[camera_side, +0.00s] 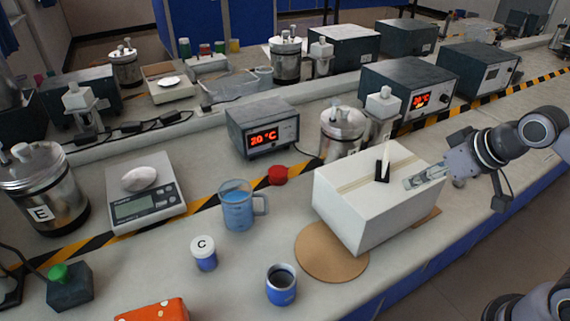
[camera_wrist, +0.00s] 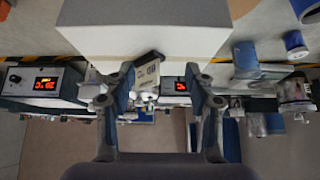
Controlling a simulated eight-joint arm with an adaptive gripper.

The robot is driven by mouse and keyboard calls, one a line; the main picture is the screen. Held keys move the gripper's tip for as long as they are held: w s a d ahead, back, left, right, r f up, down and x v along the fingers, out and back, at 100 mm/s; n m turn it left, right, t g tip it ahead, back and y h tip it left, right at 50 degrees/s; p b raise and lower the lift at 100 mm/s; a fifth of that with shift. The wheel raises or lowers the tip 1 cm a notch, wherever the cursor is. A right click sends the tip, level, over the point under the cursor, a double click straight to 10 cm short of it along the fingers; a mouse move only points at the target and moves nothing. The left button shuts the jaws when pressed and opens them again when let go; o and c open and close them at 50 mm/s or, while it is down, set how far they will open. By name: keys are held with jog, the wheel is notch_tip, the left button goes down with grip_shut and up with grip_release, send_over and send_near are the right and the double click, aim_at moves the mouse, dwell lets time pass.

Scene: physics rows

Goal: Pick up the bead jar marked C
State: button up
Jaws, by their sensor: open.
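The bead jar marked C (camera_side: 204,253) is a small blue jar with a white lid. It stands upright on the bench, left of the white box, in the side view. A small blue and white jar (camera_wrist: 294,42) at the right of the wrist view looks like the same one; its letter cannot be read there. My gripper (camera_side: 410,182) is at the right side of the white box, pointing left, well apart from the jar. In the wrist view its fingers (camera_wrist: 154,92) are spread, with nothing seen held between them.
The large white box (camera_side: 340,205) lies between my gripper and the jar. A blue measuring jug (camera_side: 237,208), a blue cup (camera_side: 281,287) and a round brown mat (camera_side: 318,262) are near the jar. A scale (camera_side: 146,205) and orange block (camera_side: 155,311) lie to the left.

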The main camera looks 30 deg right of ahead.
jog(key=w+a+r+n+t+h, duration=0.1)
jog(key=w+a+r+n, duration=0.1)
jog(key=w+a+n, duration=0.35)
jog(key=w+a+r+n+h, duration=0.2)
jog(key=w+n, duration=0.5)
jog(key=n, duration=0.1)
jog(key=n+t+y, duration=0.2)
jog(key=n+t, duration=0.8)
jog(key=n, duration=1.2)
send_over(207, 258)
jog(key=s+a, duration=0.1)
jog(key=s, duration=0.1)
jog(key=f, duration=1.5)
jog(key=w+f, duration=0.1)
jog(key=f, duration=0.5)
jog(key=shift+d+f, duration=0.25)
jog(key=shift+d, duration=0.15)
jog(key=shift+w+f, duration=0.15)
jog(key=shift+w, duration=0.25)
jog(key=shift+w+d, duration=0.2)
jog(key=shift+w, duration=3.15)
grip_shut()
